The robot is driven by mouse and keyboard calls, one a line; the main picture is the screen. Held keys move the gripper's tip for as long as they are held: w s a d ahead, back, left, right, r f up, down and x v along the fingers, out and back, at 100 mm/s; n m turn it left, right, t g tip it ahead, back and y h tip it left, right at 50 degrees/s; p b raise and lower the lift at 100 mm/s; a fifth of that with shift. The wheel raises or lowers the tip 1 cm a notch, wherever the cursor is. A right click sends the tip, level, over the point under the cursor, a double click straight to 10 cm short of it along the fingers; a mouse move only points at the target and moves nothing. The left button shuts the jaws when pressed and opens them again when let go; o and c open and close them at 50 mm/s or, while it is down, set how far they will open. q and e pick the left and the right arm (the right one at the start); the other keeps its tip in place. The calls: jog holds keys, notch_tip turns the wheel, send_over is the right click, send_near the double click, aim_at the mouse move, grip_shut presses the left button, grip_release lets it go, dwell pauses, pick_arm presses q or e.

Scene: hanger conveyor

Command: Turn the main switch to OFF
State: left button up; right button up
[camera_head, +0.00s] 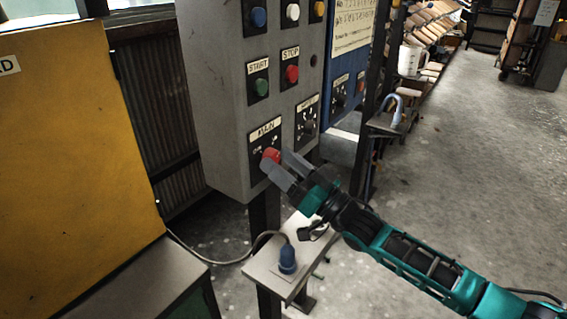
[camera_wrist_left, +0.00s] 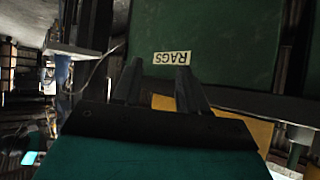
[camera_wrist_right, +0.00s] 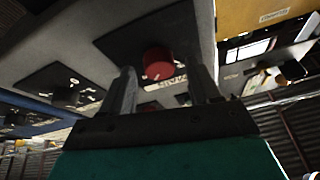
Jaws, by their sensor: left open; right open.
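The main switch (camera_head: 270,155) is a red knob on a black plate labelled MAIN, low on the grey control panel (camera_head: 215,90). My right gripper (camera_head: 284,165) is open, with its fingers at the knob. In the right wrist view the red knob (camera_wrist_right: 157,64) shows between and beyond the two fingertips of the right gripper (camera_wrist_right: 165,85); I cannot tell whether they touch it. A white mark shows on the knob, but its setting is too small to read. My left gripper (camera_wrist_left: 158,75) is open and empty, facing a green surface with a RAGS label (camera_wrist_left: 172,58).
A green START button (camera_head: 261,87), a red STOP button (camera_head: 292,73) and another black switch (camera_head: 308,126) sit close by on the panel. A blue plug (camera_head: 287,258) with a cable stands on a small shelf below. A yellow cabinet (camera_head: 75,150) stands at the left; floor at right is clear.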

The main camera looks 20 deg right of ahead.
jog(key=c, duration=1)
